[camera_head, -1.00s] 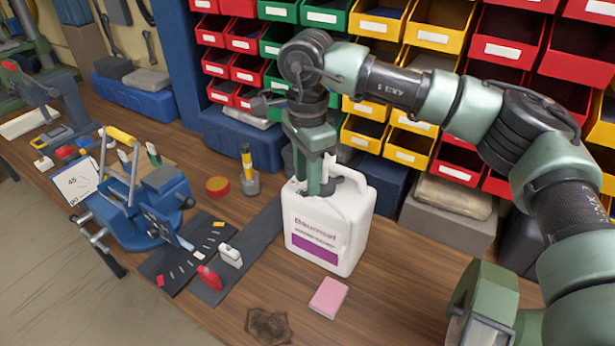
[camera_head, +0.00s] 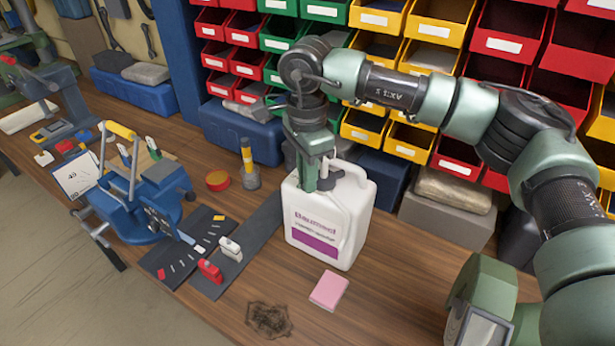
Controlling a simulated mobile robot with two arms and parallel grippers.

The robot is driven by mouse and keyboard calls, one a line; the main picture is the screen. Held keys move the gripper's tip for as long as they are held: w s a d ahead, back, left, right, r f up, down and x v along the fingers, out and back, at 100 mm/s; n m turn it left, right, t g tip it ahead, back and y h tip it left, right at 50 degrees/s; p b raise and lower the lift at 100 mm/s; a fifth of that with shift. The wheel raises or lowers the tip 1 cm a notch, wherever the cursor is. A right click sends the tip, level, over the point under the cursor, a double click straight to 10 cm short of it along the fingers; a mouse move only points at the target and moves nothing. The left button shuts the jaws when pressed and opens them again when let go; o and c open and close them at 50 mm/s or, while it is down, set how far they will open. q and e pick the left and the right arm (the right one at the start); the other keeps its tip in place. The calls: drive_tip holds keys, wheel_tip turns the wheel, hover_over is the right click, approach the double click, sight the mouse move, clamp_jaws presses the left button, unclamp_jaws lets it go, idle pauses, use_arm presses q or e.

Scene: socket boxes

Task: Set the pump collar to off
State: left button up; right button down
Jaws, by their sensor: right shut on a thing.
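A white jug (camera_head: 322,232) with a purple-lettered label and a side handle stands upright on the wooden bench. My right gripper (camera_head: 318,180) comes down from above onto the jug's top, beside the handle. Its fingers are shut on the pump collar at the jug's mouth. The fingers and wrist hide the collar, so its setting cannot be read.
A pink pad (camera_head: 328,290) and a dark stain (camera_head: 268,320) lie in front of the jug. A blue vise (camera_head: 140,205), dark mats with small parts (camera_head: 222,262) and a yellow-handled tool (camera_head: 248,165) are to the left. Coloured bins (camera_head: 375,50) stand behind.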

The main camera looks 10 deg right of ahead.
drive_tip(key=shift+w+f+m+b, duration=0.1)
drive_tip(key=shift+w+m+b, duration=0.35)
drive_tip(key=shift+m+b, duration=0.65)
drive_tip(key=m, duration=0.1)
drive_tip(key=w+m+b, duration=0.1)
drive_tip(key=m, duration=0.2)
drive_tip(key=w+m+b, duration=0.1)
drive_tip(key=m, duration=0.1)
drive_tip(key=shift+d, duration=0.2)
drive_tip(key=shift+w+d+r+m+b, duration=0.15)
drive_tip(key=shift+m+b, duration=0.15)
drive_tip(key=shift+m, duration=0.55)
drive_tip(key=shift+w+d+r+m+b, duration=0.15)
drive_tip(key=shift+m+b, duration=0.1)
drive_tip(key=shift+m, duration=0.6)
drive_tip(key=shift+f, duration=0.1)
drive_tip(key=c, duration=1.5)
unclamp_jaws()
